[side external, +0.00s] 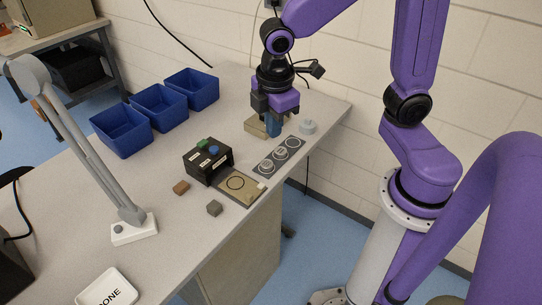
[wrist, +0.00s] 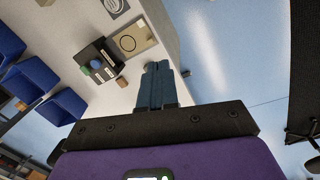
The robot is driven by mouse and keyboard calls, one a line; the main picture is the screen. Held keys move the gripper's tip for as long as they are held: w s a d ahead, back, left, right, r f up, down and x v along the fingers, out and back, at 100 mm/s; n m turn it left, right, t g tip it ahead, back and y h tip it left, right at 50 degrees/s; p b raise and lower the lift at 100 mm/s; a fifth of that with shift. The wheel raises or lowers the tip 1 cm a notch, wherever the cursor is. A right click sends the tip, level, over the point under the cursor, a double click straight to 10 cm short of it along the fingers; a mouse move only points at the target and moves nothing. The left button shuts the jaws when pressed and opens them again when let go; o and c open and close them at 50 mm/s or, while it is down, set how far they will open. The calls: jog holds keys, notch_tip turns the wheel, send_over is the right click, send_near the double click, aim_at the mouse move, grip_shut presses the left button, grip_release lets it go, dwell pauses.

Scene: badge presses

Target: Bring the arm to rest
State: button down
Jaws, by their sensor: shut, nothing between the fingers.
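My gripper (side external: 272,131) is at the far right part of the table, pointing down, with its blue fingers together and nothing between them. In the wrist view the closed fingers (wrist: 157,66) show near the table edge. A tan block (side external: 256,128) is just beside and partly behind the fingers; I cannot tell whether they touch it. The black press box (side external: 208,160), with a green and a blue button on top, stands mid-table. Its tan plate with a dark ring (side external: 240,184) lies in front of it. A grey strip with round discs (side external: 279,156) lies nearby.
Three blue bins (side external: 121,132) stand along the back. A pale round piece (side external: 308,127) is right of my gripper. A brown block (side external: 181,187), a grey block (side external: 214,208), a desk lamp (side external: 133,228) and a white "DONE" tray (side external: 108,285) are nearer. A wall is behind.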

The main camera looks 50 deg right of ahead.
jog(key=s+d+m+y, duration=0.1)
jog(key=s+d, duration=0.1)
jog(key=s, duration=1.3)
jog(key=shift+d+r+m+g, duration=0.3)
jog(key=shift+d+g, duration=0.05)
jog(key=shift+g, duration=0.05)
